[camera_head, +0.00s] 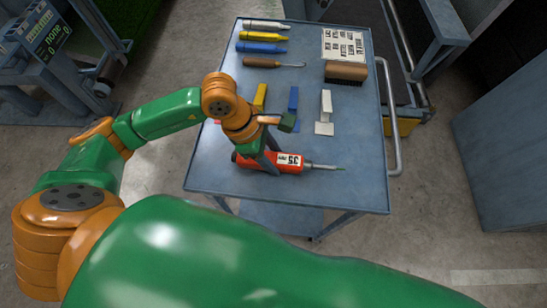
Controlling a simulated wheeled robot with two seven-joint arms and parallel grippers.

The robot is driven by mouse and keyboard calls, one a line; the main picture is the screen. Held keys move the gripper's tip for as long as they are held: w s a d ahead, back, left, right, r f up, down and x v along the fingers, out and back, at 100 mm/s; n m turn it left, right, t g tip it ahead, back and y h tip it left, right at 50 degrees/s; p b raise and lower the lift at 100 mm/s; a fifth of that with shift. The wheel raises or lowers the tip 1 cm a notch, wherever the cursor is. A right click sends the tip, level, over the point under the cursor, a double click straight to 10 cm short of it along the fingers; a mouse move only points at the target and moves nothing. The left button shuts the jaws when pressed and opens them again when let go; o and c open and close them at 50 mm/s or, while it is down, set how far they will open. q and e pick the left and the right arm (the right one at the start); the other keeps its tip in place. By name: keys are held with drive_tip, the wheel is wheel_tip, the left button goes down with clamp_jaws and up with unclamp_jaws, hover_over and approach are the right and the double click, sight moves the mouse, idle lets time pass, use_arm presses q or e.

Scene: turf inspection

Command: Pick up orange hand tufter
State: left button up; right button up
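An orange-red hand tufter (289,160) lies on the near part of the blue-grey cart top (355,185). Its body carries a white label with "35", and its thin metal shaft points right. My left gripper (268,163) is pointed down at the body, left of the label. A dark finger crosses in front of the body. The other finger is hard to make out, so I cannot tell whether they are closed on it. The tufter appears to rest on the cart. My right gripper is not in view.
White, yellow and blue tools and a wooden-handled tool (264,63) lie at the far left of the cart. A brown block (346,71) and a lettered sign (344,45) are at far right. A rail (392,125) edges the right side.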

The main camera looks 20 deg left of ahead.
use_arm(q)
clamp_jaws()
drive_tip(key=shift+w+r, duration=0.1)
